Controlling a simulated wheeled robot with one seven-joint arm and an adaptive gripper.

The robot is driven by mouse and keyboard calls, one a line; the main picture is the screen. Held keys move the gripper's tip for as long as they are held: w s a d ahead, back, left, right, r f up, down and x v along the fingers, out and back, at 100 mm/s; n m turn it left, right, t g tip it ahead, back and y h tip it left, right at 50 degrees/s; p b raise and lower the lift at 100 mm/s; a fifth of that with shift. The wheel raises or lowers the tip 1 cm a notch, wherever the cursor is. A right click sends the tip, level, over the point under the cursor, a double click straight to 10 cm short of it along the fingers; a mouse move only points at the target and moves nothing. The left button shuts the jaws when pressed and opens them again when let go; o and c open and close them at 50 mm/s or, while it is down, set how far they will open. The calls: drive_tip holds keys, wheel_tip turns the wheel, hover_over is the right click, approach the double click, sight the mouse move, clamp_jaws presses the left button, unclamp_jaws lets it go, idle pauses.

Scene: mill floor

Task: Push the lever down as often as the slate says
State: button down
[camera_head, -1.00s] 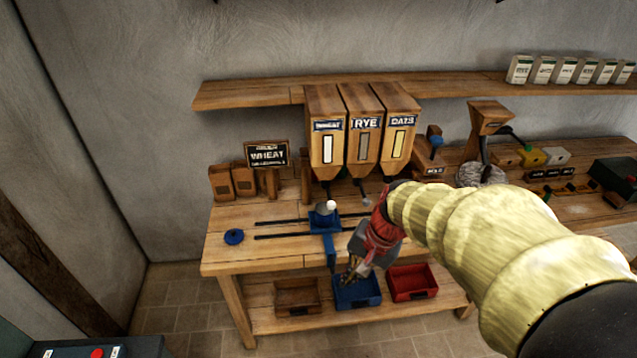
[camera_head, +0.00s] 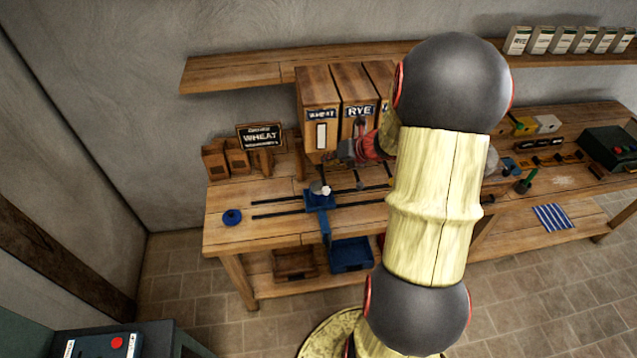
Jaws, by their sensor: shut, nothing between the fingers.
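The slate (camera_head: 261,136) stands at the back left of the bench. Its large word reads WHEAT; the smaller lines are too small to read. The wheat bin (camera_head: 318,100) and the rye bin (camera_head: 356,95) hang above the bench, with the oats bin (camera_head: 381,75) mostly hidden behind my arm. A thin dark lever (camera_head: 358,178) shows below the rye bin. The wheat bin's lever cannot be made out behind my gripper. My gripper (camera_head: 332,157) is shut and empty, at the lower front of the wheat bin; whether it touches anything cannot be told.
A blue carriage (camera_head: 318,203) with a white-topped piece sits on dark rails below the bins. A blue disc (camera_head: 232,217) lies at the bench's left. A brown crate (camera_head: 292,263) and a blue crate (camera_head: 351,255) stand on the lower shelf. My arm hides the bench's middle right.

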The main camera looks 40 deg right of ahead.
drive_tip(key=shift+s+d+m, duration=0.1)
drive_tip(key=shift+d+m, duration=0.05)
drive_tip(key=shift+m, duration=0.85)
drive_tip(key=b, duration=0.8)
approach(322, 175)
drive_tip(key=a, duration=0.2)
drive_tip(key=w+a, duration=0.1)
drive_tip(key=shift+w+f, duration=0.1)
drive_tip(key=shift+f, duration=0.65)
drive_tip(key=shift+f+b, duration=0.35)
drive_tip(key=shift+f, duration=0.05)
